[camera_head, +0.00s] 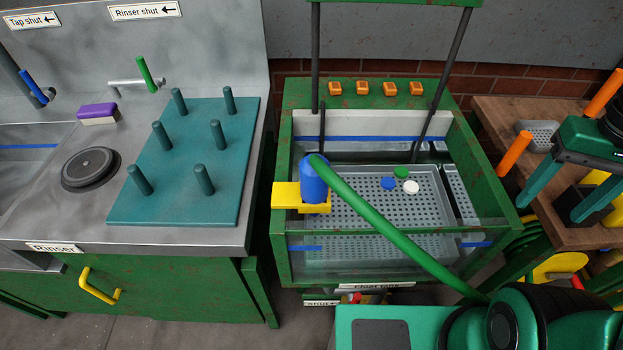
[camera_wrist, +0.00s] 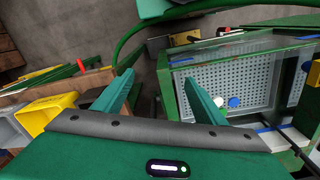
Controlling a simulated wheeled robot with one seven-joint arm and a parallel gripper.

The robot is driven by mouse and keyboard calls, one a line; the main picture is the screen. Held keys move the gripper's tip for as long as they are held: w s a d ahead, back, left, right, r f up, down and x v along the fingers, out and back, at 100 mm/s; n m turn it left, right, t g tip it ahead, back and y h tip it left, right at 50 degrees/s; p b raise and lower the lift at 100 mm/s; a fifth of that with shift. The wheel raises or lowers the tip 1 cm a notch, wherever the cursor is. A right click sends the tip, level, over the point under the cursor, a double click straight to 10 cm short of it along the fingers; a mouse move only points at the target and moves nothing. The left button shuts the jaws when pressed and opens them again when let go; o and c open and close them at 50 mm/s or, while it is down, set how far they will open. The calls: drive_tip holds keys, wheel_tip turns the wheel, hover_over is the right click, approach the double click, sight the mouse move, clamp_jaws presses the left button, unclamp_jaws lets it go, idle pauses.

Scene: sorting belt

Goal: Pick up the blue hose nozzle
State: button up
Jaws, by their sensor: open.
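The blue hose nozzle (camera_head: 314,182) sits upright in a yellow holder (camera_head: 287,196) on the left rim of the green tank. A green hose (camera_head: 400,229) runs from its top down to the lower right. My gripper (camera_head: 551,210) is at the right, over the wooden bench side, well apart from the nozzle. Its two green fingers are spread with nothing between them, as the wrist view also shows (camera_wrist: 159,78). I cannot clearly make out the nozzle in the wrist view.
The green tank (camera_head: 281,245) holds a perforated tray with blue, green and white discs (camera_head: 411,187). Dark posts rise at its back. Left stands the rinser counter (camera_head: 236,232) with a pegged teal mat (camera_head: 180,214). A wooden bench (camera_head: 500,115) is right; a yellow bin (camera_wrist: 50,108) shows below.

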drive_tip(key=w+a+r+n, duration=0.2)
drive_tip(key=w+a+n, duration=0.4)
drive_tip(key=w+a, duration=0.15)
drive_tip(key=n, duration=1.5)
approach(314, 158)
drive_tip(key=f, duration=0.1)
drive_tip(key=d+f, duration=0.1)
drive_tip(key=f, duration=0.3)
drive_tip(key=shift+w+d+f, duration=0.2)
drive_tip(key=shift+w, duration=0.15)
drive_tip(key=shift+s+a+f, duration=0.35)
drive_tip(key=shift+a+f, duration=0.15)
drive_tip(key=shift+a, duration=0.15)
wheel_tip(314, 158, down, 4)
drive_tip(key=shift+r, duration=0.2)
drive_tip(key=shift+s+d+f, duration=0.1)
drive_tip(key=shift+s+f, duration=0.05)
drive_tip(key=shift+f, duration=2.95)
drive_tip(key=c, duration=1.3)
drive_tip(key=shift+r, duration=0.1)
